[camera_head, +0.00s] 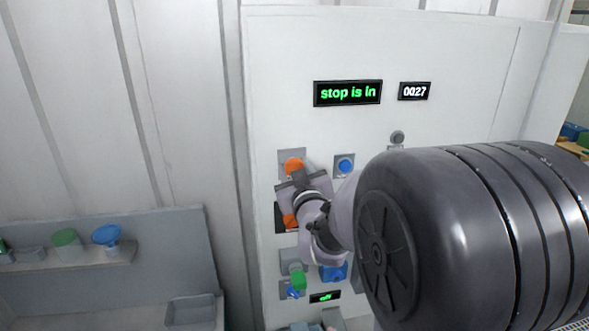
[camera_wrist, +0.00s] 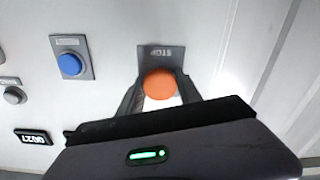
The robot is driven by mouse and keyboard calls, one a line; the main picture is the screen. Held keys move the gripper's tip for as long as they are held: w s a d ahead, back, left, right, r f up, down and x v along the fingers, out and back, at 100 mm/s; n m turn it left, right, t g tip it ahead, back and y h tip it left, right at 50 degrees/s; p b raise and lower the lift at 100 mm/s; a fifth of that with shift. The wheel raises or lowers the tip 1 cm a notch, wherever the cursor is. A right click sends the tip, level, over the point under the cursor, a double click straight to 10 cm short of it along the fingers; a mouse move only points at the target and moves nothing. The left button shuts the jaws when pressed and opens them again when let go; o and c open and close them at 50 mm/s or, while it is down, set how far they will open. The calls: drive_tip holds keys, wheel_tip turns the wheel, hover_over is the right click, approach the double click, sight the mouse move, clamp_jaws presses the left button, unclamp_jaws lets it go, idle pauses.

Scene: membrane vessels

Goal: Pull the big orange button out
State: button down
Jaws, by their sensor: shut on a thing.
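The big orange button (camera_head: 294,165) is on a grey plate on the white panel, at upper left of the controls. In the wrist view the orange button (camera_wrist: 160,84) sits in front of a plate (camera_wrist: 152,53) marked STOP, which appears upside down. My gripper (camera_head: 291,180) reaches the button from below right in the head view. Its two fingers (camera_wrist: 158,92) are on either side of the button and are shut on it. The black display (camera_head: 347,92) reads "stop is in". The fingertips' contact is partly hidden by the gripper body.
A blue button (camera_head: 345,166) is right of the orange one, and a grey knob (camera_head: 397,137) is farther right. Another orange control (camera_head: 290,221) is below, partly behind my gripper. A counter display (camera_head: 414,91) reads 0027. A shelf (camera_head: 75,254) with coloured items is at left.

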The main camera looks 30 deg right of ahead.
drive_tip(key=s+b, duration=0.1)
drive_tip(key=b, duration=0.1)
drive_tip(key=shift+a+b, duration=0.15)
drive_tip(key=shift+b, duration=0.25)
drive_tip(key=c, duration=0.8)
unclamp_jaws()
drive_tip(key=shift+s, duration=0.15)
drive_tip(key=b+v, duration=0.7)
drive_tip(key=v, duration=1)
drive_tip(key=shift+s, duration=0.2)
drive_tip(key=shift+a+r, duration=0.1)
